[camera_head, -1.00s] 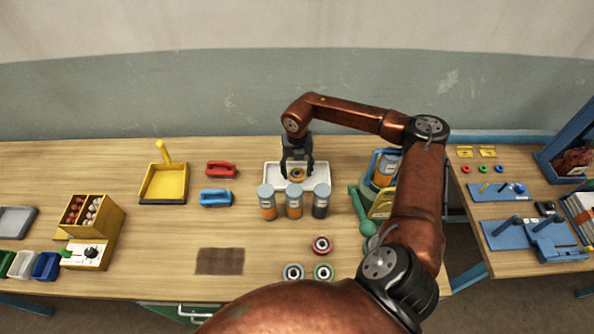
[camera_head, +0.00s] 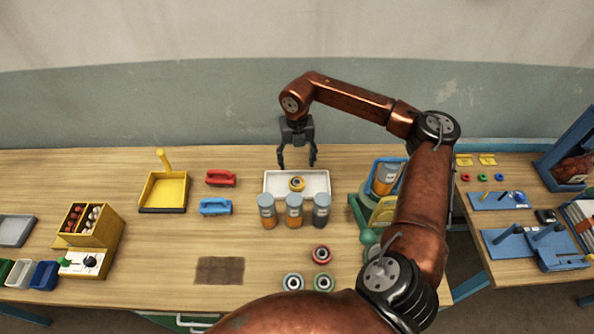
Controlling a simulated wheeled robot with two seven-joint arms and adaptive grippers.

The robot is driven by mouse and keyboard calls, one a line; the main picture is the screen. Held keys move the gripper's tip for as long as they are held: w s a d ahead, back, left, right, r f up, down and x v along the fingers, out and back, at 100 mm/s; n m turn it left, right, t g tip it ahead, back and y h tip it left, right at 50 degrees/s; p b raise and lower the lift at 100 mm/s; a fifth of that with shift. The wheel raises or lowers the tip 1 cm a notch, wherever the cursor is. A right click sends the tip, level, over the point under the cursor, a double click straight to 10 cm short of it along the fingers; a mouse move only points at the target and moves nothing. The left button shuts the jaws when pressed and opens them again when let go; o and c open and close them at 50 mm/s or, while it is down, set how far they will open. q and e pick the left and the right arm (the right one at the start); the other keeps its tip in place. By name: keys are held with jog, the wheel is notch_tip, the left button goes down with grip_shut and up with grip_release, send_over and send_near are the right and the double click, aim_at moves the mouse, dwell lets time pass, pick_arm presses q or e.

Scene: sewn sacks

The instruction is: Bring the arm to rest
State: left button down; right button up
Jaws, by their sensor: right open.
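My right arm (camera_head: 425,200) reaches in from the lower right and bends over the table. My right gripper (camera_head: 297,161) hangs from it pointing down, open and empty, above the back edge of the white tray (camera_head: 317,180). A yellow ring-shaped spool (camera_head: 297,184) with a dark centre lies in the tray, apart from the fingers. My left gripper is not in view.
Several jars (camera_head: 294,211) with grey lids stand in front of the tray. A green and blue caddy (camera_head: 385,195) stands beside my forearm. Loose rings (camera_head: 321,254), a brown mat (camera_head: 220,270), and red (camera_head: 221,178) and blue (camera_head: 215,207) handled blocks lie on the wooden table.

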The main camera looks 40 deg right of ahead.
aim_at(297, 181)
notch_tip(297, 181, up, 2)
jog(key=shift+f, duration=0.1)
dwell(0.4)
notch_tip(297, 181, down, 12)
jog(key=shift+r, duration=1.3)
jog(key=shift+f, duration=0.1)
